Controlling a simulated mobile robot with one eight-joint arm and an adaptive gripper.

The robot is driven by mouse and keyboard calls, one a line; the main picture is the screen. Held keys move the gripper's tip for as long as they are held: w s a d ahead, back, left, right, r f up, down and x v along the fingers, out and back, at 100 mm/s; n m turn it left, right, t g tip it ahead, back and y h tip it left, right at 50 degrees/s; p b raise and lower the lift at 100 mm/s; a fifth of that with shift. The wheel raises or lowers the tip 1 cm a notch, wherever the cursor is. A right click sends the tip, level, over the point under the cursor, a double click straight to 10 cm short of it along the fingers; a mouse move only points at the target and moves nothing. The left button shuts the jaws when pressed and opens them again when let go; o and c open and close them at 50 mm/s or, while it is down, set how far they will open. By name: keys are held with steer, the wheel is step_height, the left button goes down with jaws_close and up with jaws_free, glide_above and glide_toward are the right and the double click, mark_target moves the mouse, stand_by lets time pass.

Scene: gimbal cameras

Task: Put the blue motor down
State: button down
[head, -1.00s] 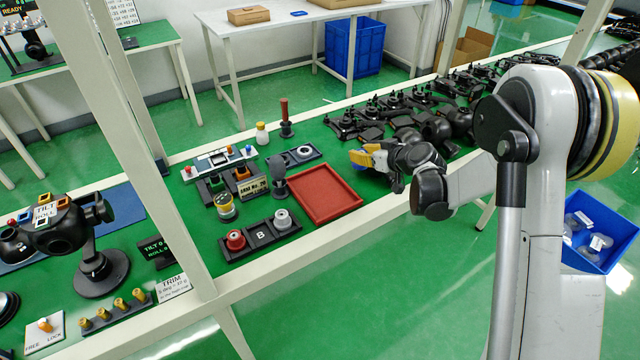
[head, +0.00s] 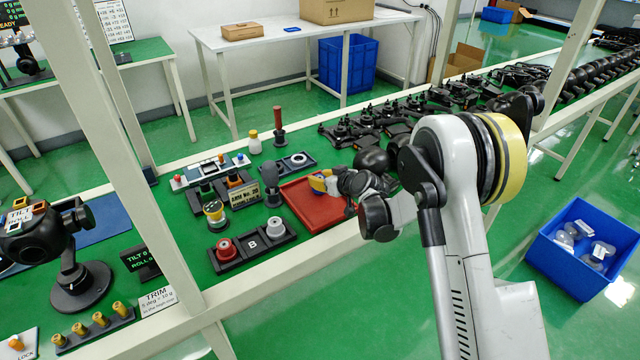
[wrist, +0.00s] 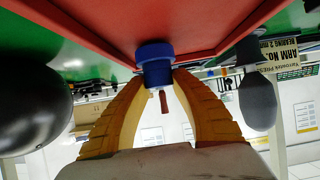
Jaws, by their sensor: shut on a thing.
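The blue motor (wrist: 155,62) sits between the tips of my gripper's yellow fingers in the wrist view. My gripper (wrist: 157,75) is shut on it. The wrist picture is upside down, with the red tray (wrist: 120,25) behind the motor. In the head view my gripper (head: 320,183) is over the red tray (head: 305,206), pointing left. The motor cannot be made out clearly there. The motor looks very near the tray floor, but I cannot tell whether it touches.
A black holder marked B (head: 252,244) with a red spool-like part (head: 225,250) and a grey one (head: 275,228) stands left of the tray. A dark rounded post (head: 271,178) stands by the tray's left corner. Several black gimbals (head: 400,115) fill the bench beyond.

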steer(key=shift+f, duration=0.15)
steer(key=shift+f, duration=0.15)
steer(key=c, duration=1.2)
jaws_free()
steer(key=shift+o, duration=0.2)
steer(key=shift+s+r, duration=0.1)
steer(key=shift+r, duration=0.2)
steer(key=p+v, duration=0.4)
steer(key=v, duration=0.7)
steer(key=shift+s+d+r, duration=0.15)
steer(key=shift+s+d, duration=0.1)
steer(key=shift+s, duration=0.05)
